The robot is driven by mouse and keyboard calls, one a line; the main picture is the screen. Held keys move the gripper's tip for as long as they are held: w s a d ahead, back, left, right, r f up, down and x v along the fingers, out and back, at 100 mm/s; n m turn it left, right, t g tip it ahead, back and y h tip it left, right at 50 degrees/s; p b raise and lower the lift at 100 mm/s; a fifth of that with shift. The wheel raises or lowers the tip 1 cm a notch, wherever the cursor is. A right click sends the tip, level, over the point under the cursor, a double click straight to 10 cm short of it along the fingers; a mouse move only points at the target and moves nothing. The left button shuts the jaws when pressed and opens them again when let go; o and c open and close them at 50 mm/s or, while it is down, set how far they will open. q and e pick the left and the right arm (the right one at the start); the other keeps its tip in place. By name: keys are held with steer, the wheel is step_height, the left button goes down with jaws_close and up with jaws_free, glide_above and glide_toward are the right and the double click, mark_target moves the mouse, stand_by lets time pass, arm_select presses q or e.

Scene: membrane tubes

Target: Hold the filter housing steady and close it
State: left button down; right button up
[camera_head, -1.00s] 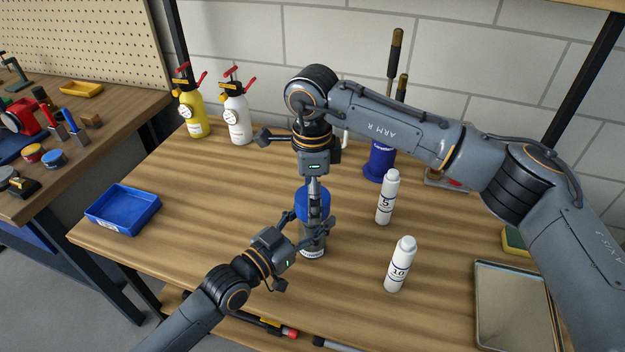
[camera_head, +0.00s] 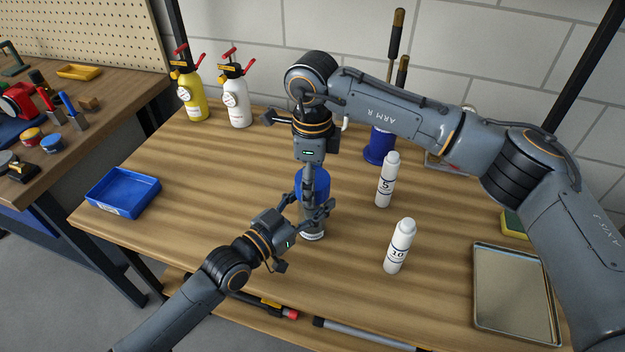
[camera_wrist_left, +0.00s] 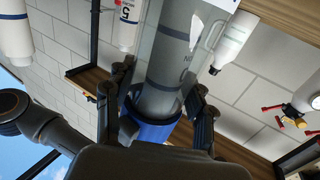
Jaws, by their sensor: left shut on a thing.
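The filter housing (camera_head: 312,234) stands upright near the middle of the bench, a clear cylinder with a blue cap (camera_head: 323,187) at its top. In the left wrist view, the housing (camera_wrist_left: 166,62) is see-through with a grey cylinder inside, and the blue cap (camera_wrist_left: 150,131) is low in the picture. My left gripper (camera_head: 313,213) is shut on the housing just below the cap, one finger on each side. My right gripper (camera_head: 309,188) points down at the cap from above. Its fingers overlap in view, so their opening and contact are unclear.
White bottles marked 5 (camera_head: 386,182) and 10 (camera_head: 399,250) stand right of the housing. A metal tray (camera_head: 512,332) lies at the right and a blue bin (camera_head: 122,190) at the left. Yellow (camera_head: 190,97) and white (camera_head: 238,104) spray bottles stand behind.

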steer(key=shift+m, duration=1)
steer(key=o, duration=1.4)
steer(key=shift+c, duration=0.2)
step_height(320, 180, up, 12)
arm_select(q)
steer(key=shift+c, duration=2)
jaws_free()
